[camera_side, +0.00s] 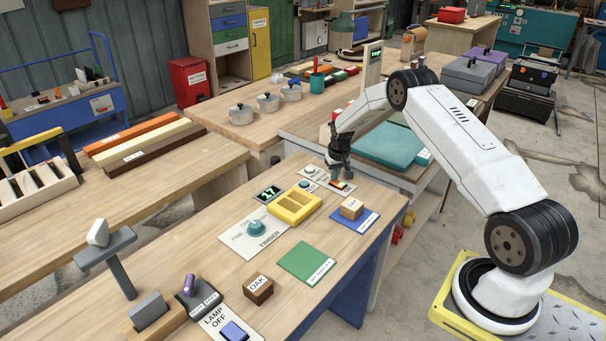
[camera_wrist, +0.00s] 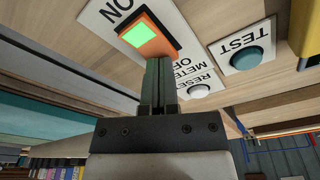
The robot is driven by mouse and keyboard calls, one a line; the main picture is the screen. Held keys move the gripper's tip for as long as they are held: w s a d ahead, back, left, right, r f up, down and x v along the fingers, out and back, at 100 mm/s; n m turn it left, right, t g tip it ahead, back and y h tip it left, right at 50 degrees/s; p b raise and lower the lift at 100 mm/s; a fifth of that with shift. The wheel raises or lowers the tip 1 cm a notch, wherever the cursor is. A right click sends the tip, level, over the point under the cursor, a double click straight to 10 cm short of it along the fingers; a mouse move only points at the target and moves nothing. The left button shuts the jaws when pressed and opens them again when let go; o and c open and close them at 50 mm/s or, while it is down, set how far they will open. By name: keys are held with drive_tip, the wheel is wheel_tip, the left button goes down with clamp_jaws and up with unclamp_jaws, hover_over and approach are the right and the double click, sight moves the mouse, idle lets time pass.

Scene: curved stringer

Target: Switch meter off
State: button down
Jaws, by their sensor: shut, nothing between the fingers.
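The meter switch (camera_wrist: 138,36) is an orange block with a lit green face, on a white plate (camera_wrist: 106,20) marked "METER OF…", partly hidden by my fingers. In the side view the switch (camera_side: 341,184) shows just below my gripper, near the bench's far edge. My gripper (camera_side: 345,177) is shut and empty, pointing down. In the wrist view its fingertips (camera_wrist: 158,60) are together at the near edge of the orange block; I cannot tell if they touch it. A small black meter display (camera_side: 268,193) with lit green characters lies to the left of the switch.
A white button (camera_wrist: 199,91) marked "RESET" is close right of my fingers. A teal "TEST" button (camera_wrist: 246,58) sits beyond it. A yellow tray (camera_side: 294,207), an oak block on a blue plate (camera_side: 366,219) and a green mat (camera_side: 308,264) lie nearby on the bench.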

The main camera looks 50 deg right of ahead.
drive_tip(key=shift+f, duration=0.2)
drive_tip(key=shift+r, duration=3.5)
drive_tip(key=shift+a+r, duration=0.2)
drive_tip(key=shift+a, duration=0.05)
drive_tip(key=s+a+r+n, duration=0.2)
drive_tip(key=s+a+r, duration=0.2)
drive_tip(key=a, duration=0.5)
drive_tip(key=s+a+r+n, duration=0.1)
drive_tip(key=s+a+r, duration=0.25)
drive_tip(key=a, duration=0.65)
drive_tip(key=s+a+r+n, duration=0.1)
drive_tip(key=s+a, duration=0.4)
drive_tip(key=s, duration=0.3)
drive_tip(key=s+a+r+n+t, duration=0.1)
drive_tip(key=s+a+n, duration=0.1)
drive_tip(key=s+a, duration=0.4)
drive_tip(key=shift+s+r+y, duration=0.25)
drive_tip(key=shift+s+y, duration=0.15)
drive_tip(key=shift+s, duration=0.7)
